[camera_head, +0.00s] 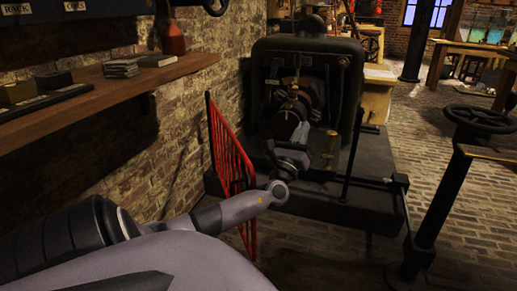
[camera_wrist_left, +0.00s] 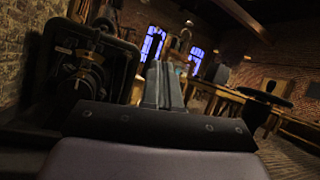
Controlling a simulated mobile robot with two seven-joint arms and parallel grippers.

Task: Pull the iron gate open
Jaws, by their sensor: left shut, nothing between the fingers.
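The red barred iron gate (camera_head: 227,150) stands at the left in the head view, beside the brick wall. It is seen at a steep angle, with its lower part partly behind my left arm. My left gripper (camera_head: 300,132) is beyond the gate's near edge, in front of the dark machine, and apart from the bars as far as I can see. Its fingers (camera_wrist_left: 164,86) are shut together and empty in the left wrist view. The gate does not show clearly in the wrist view. My right gripper is not in view.
A large dark machine (camera_head: 307,60) stands on a black plinth (camera_head: 330,205) behind the gate. A black rail and a post with a handwheel (camera_head: 480,118) are at the right. A wooden shelf (camera_head: 100,80) juts from the left wall. Brick floor lies open at right.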

